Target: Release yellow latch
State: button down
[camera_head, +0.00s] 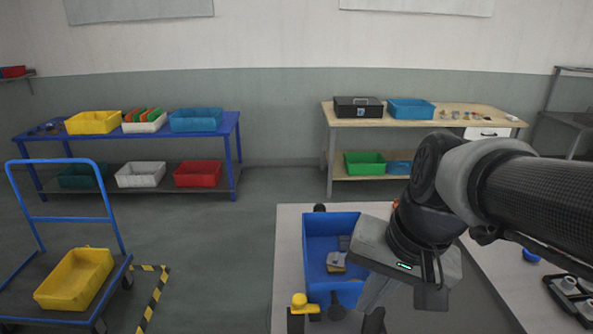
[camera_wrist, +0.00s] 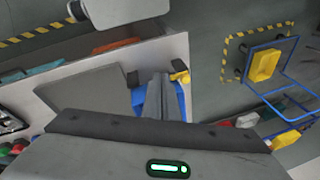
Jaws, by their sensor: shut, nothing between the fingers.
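The yellow latch (camera_head: 299,301) is a small rounded yellow handle on a dark mount at the near left corner of the blue tank (camera_head: 318,222). The latch also shows in the wrist view (camera_wrist: 180,77), just right of my fingertips. My gripper (camera_head: 371,297) is shut and empty, pointing down near the tank's near right side. In the wrist view my gripper (camera_wrist: 159,80) covers much of the blue tank (camera_wrist: 139,98). The fingers look apart from the latch; I cannot tell the height gap.
The tank stands on a pale table (camera_head: 287,235) and holds grey parts. Dark fittings stand at its edges. A black tray (camera_head: 570,297) lies at the right. A blue cart (camera_head: 65,290) with a yellow bin stands at the left. Benches with bins line the back wall.

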jog(key=w+f+m+g+y, duration=0.25)
jog(key=w+f+m, duration=0.2)
jog(key=m, duration=0.25)
jog(key=m+t+y, duration=0.1)
jog(key=m+y, duration=0.3)
jog(key=m, duration=0.5)
send_near(320, 293)
notch_tip(320, 293, up, 3)
jog(key=s, duration=0.2)
jog(key=shift+s+a+f, duration=0.1)
jog(key=shift+a+f, duration=0.05)
jog(key=shift+a, duration=0.05)
jog(key=x, duration=1)
jog(key=shift+d+f+b, duration=0.1)
jog(key=shift+b, duration=0.3)
